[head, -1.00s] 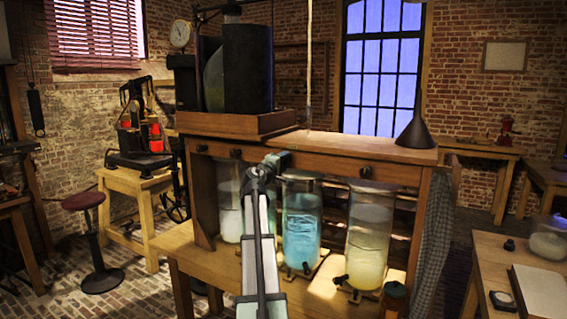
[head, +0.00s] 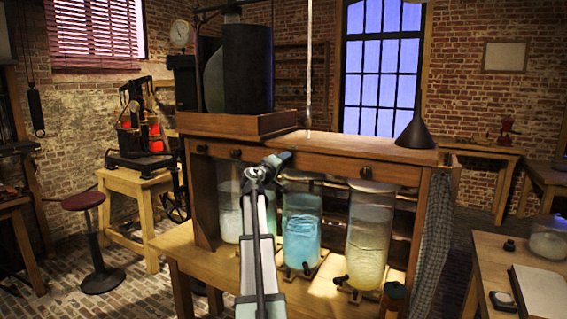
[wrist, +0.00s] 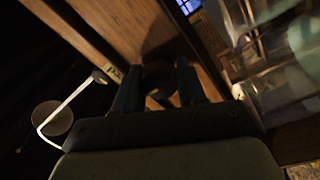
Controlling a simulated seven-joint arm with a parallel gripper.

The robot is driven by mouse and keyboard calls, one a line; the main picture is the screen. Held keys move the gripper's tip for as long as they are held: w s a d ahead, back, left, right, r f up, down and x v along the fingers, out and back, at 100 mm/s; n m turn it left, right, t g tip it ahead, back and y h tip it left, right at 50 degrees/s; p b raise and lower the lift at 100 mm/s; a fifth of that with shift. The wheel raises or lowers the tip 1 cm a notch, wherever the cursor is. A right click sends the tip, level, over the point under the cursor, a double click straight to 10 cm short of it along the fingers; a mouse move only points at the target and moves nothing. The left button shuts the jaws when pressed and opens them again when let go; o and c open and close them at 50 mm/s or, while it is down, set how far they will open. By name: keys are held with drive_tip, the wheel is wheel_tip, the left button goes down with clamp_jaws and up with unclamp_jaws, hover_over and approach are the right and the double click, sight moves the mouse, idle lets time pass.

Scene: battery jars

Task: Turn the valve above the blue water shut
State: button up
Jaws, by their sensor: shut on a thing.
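The jar of blue water (head: 302,228) stands under the wooden cabinet, to the right of my arm in the head view. Above it runs a wooden rail (head: 325,170) with dark round valve knobs. My gripper (head: 284,157) is at this rail, just above and slightly left of the blue jar. In the wrist view my gripper (wrist: 158,88) has its two dark fingers on either side of a dark round valve knob (wrist: 158,76) on the wood, and it is shut on it. In the head view my gripper hides this knob.
A jar of pale yellow liquid (head: 368,240) stands right of the blue one, and a cloudy jar (head: 230,205) stands left. Other knobs show on the rail at left (head: 236,153) and right (head: 365,172). A dark funnel (head: 415,130) stands on the cabinet top.

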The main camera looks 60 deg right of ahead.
drive_tip(key=o, duration=1)
drive_tip(key=shift+o, duration=0.2)
drive_tip(key=shift+n, duration=0.3)
